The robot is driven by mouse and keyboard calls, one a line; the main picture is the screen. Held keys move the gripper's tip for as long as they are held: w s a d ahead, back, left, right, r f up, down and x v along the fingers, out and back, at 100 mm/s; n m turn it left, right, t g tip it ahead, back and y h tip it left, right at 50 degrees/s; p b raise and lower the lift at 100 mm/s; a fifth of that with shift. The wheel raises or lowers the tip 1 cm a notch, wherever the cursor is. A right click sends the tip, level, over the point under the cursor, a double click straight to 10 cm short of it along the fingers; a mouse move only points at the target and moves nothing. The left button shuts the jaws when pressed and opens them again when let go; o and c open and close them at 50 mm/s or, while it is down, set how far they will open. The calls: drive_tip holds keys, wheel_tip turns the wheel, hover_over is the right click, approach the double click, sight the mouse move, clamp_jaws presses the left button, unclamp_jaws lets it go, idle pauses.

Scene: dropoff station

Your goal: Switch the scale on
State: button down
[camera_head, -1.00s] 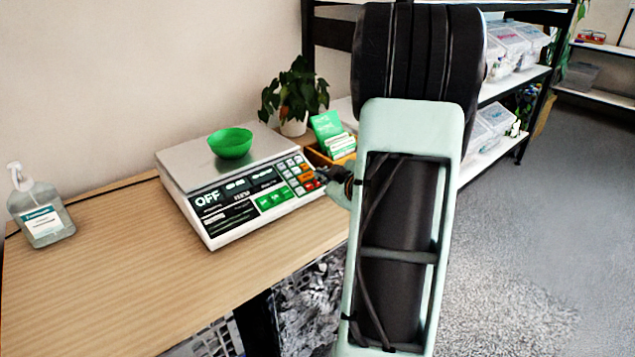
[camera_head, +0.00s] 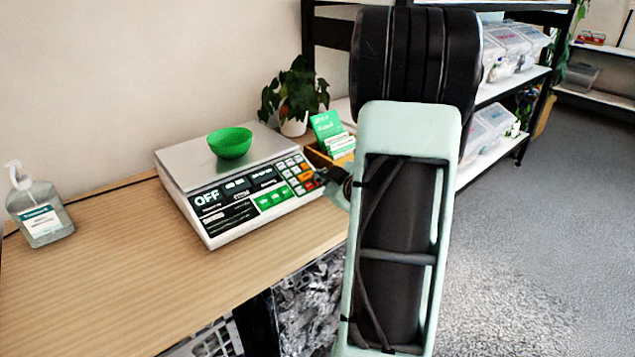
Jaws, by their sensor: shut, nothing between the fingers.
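The scale (camera_head: 213,236) stands on the wooden table, with a silver weighing plate and a sloped front panel. Its display reads "OFF" (camera_head: 207,198). Several white, orange, red and green keys (camera_head: 297,175) sit at the right of the panel. A green bowl (camera_head: 230,144) rests on the plate. My gripper (camera_head: 318,176) is shut and empty, its tip at the right edge of the keypad near the red and orange keys. I cannot tell whether it touches a key. My arm hides what lies behind it to the right.
A pump bottle (camera_head: 41,214) stands at the left of the table (camera_head: 120,270). A potted plant (camera_head: 294,95) and a wooden box with green cards (camera_head: 333,136) are behind the scale. Shelves with clear bins (camera_head: 508,48) stand behind my arm. The table's front left is clear.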

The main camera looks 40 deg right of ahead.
drive_tip(key=shift+w+f+b, duration=0.15)
drive_tip(key=shift+f+b, duration=0.25)
idle(0.3)
drive_tip(key=shift+s+r+p, duration=0.35)
drive_tip(key=shift+r+p, duration=0.3)
drive_tip(key=shift+r, duration=0.1)
drive_tip(key=shift+s+r+p, duration=0.35)
drive_tip(key=shift+r+p, duration=0.35)
drive_tip(key=shift+r, duration=0.05)
drive_tip(key=shift+s+r+p, duration=0.3)
drive_tip(key=shift+r+p, duration=0.35)
drive_tip(key=shift+r, duration=0.15)
drive_tip(key=shift+s+r+p, duration=0.35)
drive_tip(key=shift+r+p, duration=0.35)
drive_tip(key=shift+r, duration=0.05)
drive_tip(key=shift+w, duration=0.1)
